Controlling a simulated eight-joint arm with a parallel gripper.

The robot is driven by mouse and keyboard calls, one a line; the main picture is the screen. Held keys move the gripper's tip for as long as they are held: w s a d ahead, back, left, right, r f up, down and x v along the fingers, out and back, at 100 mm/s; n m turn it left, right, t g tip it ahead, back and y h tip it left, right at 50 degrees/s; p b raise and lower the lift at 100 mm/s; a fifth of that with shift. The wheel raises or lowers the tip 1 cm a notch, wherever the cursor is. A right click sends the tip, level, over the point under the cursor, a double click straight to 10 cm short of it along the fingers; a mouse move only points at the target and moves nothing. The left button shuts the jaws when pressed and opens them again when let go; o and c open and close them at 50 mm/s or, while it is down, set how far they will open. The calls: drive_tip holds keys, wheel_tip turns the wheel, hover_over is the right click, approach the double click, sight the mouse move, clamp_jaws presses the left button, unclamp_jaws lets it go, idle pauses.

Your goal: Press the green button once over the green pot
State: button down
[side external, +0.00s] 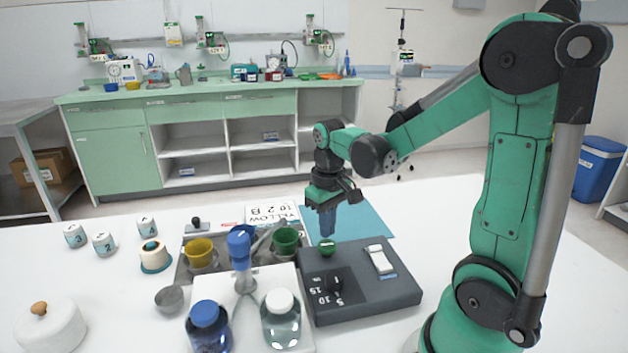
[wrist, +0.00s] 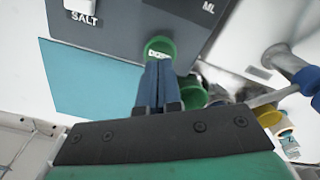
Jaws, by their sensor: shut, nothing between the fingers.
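The green button (side external: 327,247) is a round cap on the rear left of a dark grey box (side external: 375,303). In the wrist view the button (wrist: 160,46) carries the letters "DOSE". My gripper (side external: 327,236) points down with its blue fingers shut and empty. The fingertips are right at the button; I cannot tell whether they touch it. The shut fingers also show in the wrist view (wrist: 155,72), ending at the button's edge. The green pot (side external: 287,240) stands on a metal tray (side external: 183,275) to the left of the button.
Two bottles, one blue (side external: 208,328), stand in front. A teal mat (side external: 365,223) lies behind the box.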

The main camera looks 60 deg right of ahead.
sight(327, 244)
drive_tip(key=shift+f, duration=1.65)
drive_tip(key=shift+r, duration=1.65)
wheel_tip(327, 244, up, 6)
